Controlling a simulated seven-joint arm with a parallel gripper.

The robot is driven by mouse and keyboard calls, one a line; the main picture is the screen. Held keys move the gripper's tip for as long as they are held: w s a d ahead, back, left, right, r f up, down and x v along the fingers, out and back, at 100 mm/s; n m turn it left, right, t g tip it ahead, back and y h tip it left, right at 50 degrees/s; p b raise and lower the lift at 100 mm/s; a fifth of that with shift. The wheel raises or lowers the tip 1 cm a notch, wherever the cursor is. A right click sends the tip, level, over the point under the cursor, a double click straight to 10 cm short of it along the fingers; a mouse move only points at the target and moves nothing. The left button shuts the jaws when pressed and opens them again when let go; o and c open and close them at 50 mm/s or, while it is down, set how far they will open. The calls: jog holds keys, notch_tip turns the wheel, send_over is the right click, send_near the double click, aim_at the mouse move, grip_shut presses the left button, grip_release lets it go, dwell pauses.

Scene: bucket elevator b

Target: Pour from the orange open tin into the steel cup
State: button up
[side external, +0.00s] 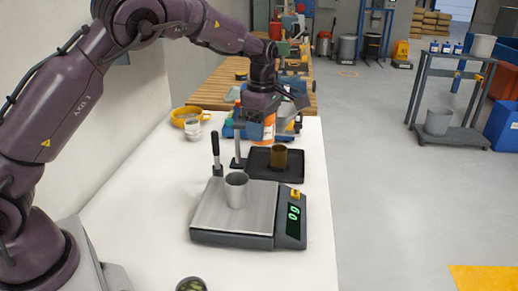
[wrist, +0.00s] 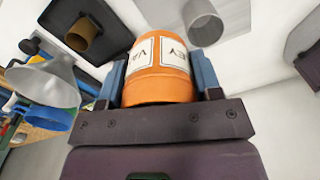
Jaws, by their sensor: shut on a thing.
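The orange tin (wrist: 158,82) with a white lettered label is between my gripper's blue fingers in the wrist view. My gripper (wrist: 158,88) is shut on it. In the side external view the tin (side external: 268,128) shows below my gripper (side external: 266,120), partly hidden, at the far part of the table; its opening and contents cannot be seen. The steel cup (side external: 236,192) stands upright on the scale (side external: 212,212), nearer the camera and apart from the tin. The cup (wrist: 204,24) also shows at the top of the wrist view.
The scale display (side external: 294,221) reads 0 g. A black tray (side external: 258,171) holding a brown cup (side external: 279,156) lies behind the scale. The right table strip is clear.

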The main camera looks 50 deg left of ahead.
jog(key=w+a+n, duration=0.1)
jog(key=w+a, duration=0.3)
jog(key=a, duration=0.2)
notch_tip(320, 180, down, 13)
jog(key=shift+s+d+f, duration=0.2)
jog(key=shift+s+d, duration=0.05)
jog(key=shift+d, duration=0.05)
jog(key=shift+s+d+r+t, duration=0.15)
jog(key=shift+s+t, duration=0.05)
jog(key=shift+t, duration=0.2)
jog(key=shift+s+d+r+t+y, duration=0.15)
jog(key=shift+s+t+y, duration=0.1)
jog(key=shift+t+y, duration=0.15)
jog(key=shift+s+r+t, duration=0.1)
jog(key=shift+s+t, duration=0.05)
jog(key=shift+t, duration=0.15)
jog(key=shift+s+d+r+t+y, duration=0.2)
jog(key=shift+s+t+y, duration=0.25)
jog(key=shift+t, duration=0.15)
dwell(0.4)
jog(key=shift+r, duration=0.15)
